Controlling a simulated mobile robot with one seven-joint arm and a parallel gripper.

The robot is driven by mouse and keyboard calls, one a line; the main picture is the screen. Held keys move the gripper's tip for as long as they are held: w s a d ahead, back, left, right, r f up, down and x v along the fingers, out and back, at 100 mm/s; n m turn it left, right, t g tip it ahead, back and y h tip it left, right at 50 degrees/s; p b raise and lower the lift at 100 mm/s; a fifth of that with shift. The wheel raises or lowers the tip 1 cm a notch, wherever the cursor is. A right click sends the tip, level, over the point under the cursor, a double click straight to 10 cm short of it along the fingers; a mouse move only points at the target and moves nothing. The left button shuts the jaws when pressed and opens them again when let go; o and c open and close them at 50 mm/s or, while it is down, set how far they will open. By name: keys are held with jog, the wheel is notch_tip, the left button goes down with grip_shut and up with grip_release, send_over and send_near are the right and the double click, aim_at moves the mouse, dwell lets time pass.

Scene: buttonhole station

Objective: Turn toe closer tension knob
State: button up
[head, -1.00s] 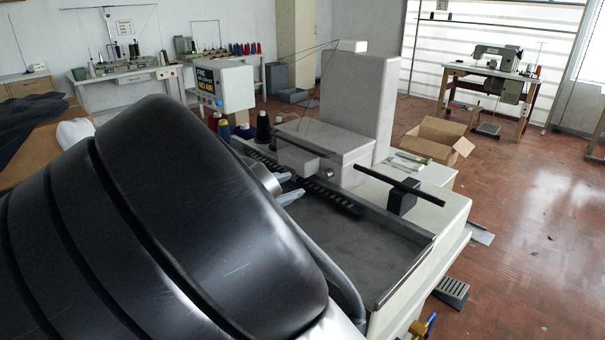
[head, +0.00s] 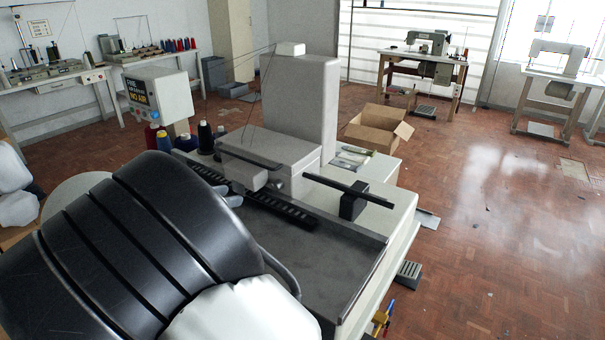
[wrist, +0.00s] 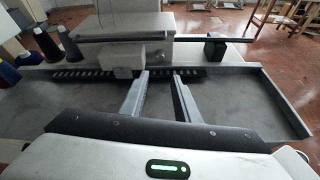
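In the head view my black arm hides the left of the bench and most of my gripper.
A control box (head: 160,93) with a "NO AIR" screen stands left, near dark thread cones (head: 206,137). A black bar on a block (head: 352,204) rises at the tray's right. An open carton (head: 380,128) sits behind; the floor at right (head: 480,240) is mostly clear.

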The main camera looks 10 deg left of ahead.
aim_at(275, 187)
jog(key=b+x, duration=0.2)
jog(key=x, duration=1.5)
